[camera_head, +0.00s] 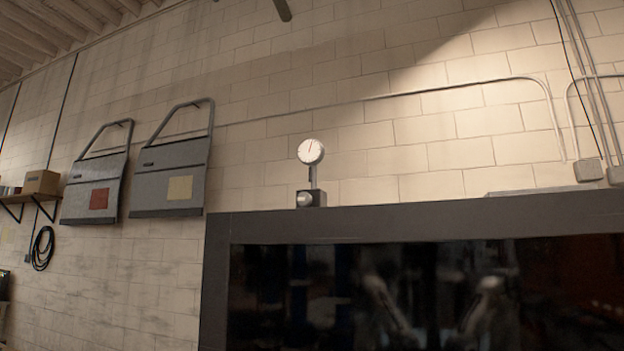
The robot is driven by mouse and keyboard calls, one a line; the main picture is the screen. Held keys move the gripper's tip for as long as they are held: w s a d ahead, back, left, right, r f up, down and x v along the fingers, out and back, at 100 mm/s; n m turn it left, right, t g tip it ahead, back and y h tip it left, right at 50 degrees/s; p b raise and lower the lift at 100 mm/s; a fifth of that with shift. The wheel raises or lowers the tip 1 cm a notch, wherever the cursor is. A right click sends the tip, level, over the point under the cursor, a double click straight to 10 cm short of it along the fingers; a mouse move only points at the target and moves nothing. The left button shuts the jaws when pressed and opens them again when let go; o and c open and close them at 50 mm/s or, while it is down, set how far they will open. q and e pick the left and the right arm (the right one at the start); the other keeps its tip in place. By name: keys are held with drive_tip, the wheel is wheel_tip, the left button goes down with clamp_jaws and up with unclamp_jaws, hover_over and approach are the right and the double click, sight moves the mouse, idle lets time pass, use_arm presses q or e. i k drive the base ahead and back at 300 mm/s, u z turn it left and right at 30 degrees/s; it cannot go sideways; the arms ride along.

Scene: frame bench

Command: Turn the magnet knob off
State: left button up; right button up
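A dial gauge with a round white face (310,151) and a red needle stands on a short post above a small dark magnet base (319,197). The base sits on the top edge of a large dark frame (420,222). A pale round knob (304,199) is on the front left of the base. The knob's setting is too small to read. Neither of my grippers is in view.
The frame holds a dark, glossy panel (420,295) with blurred pale reflections. Two grey car doors (172,172) hang on the block wall at left. A shelf with a cardboard box (41,182) and a coiled black cable (42,248) are further left. Conduits run along the wall.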

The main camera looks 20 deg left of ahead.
sight(304, 199)
drive_tip(key=u, duration=1.95)
drive_tip(key=i, duration=1.75)
drive_tip(key=z, duration=1.35)
